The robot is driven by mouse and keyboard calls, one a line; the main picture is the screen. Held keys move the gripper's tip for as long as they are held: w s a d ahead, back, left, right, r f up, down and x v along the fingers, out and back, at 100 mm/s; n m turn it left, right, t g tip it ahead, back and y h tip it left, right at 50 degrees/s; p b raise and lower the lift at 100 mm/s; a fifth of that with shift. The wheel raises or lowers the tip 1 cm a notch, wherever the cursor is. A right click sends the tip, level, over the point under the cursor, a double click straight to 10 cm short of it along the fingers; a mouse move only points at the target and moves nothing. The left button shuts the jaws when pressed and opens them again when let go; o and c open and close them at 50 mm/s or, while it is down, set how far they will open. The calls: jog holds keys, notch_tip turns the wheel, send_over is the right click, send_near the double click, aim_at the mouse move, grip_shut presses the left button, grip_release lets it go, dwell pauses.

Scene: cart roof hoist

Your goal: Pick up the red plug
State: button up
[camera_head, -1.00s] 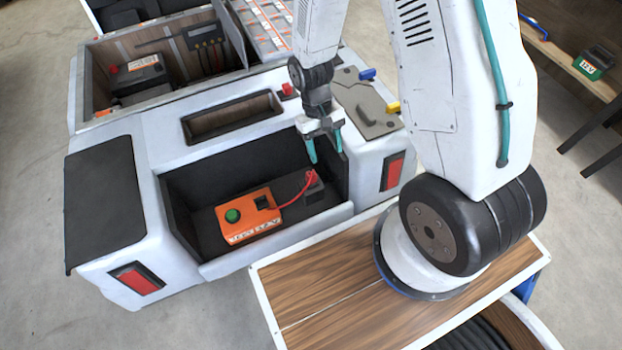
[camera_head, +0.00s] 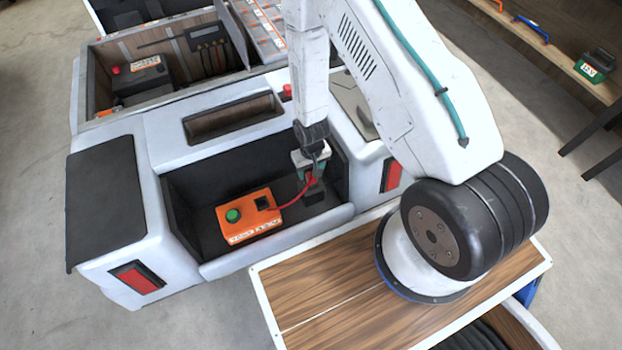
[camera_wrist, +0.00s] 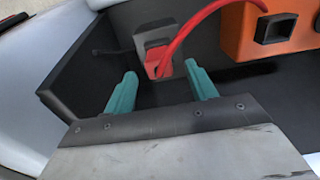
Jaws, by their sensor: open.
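The red plug (camera_wrist: 157,63) shows in the wrist view, in a grey holder (camera_wrist: 150,38) on the dark bay floor. A red cable (camera_wrist: 190,32) runs from it towards the orange box (camera_head: 248,215). My gripper (camera_wrist: 163,82) is open, its two teal fingers apart on the near side of the plug, with the plug roughly in line with the gap between them. The fingers are not closed on anything. In the head view my gripper (camera_head: 310,172) points down over the right end of the bay and largely hides the plug.
The orange box has a green button (camera_head: 233,215) and a dark socket (camera_head: 262,203). The bay's white front lip (camera_head: 280,240) and dark right wall (camera_head: 340,180) stand close to the gripper. The bay's left part is free.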

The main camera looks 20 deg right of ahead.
aim_at(311, 174)
jog(key=shift+f, duration=1.9)
grip_shut()
jog(key=shift+d+r, duration=0.1)
jog(key=shift+r, duration=0.05)
notch_tip(311, 174, up, 3)
jog(key=shift+r, duration=0.15)
jog(key=s+r, duration=0.1)
jog(key=s, duration=1.5)
jog(key=shift+r, duration=0.2)
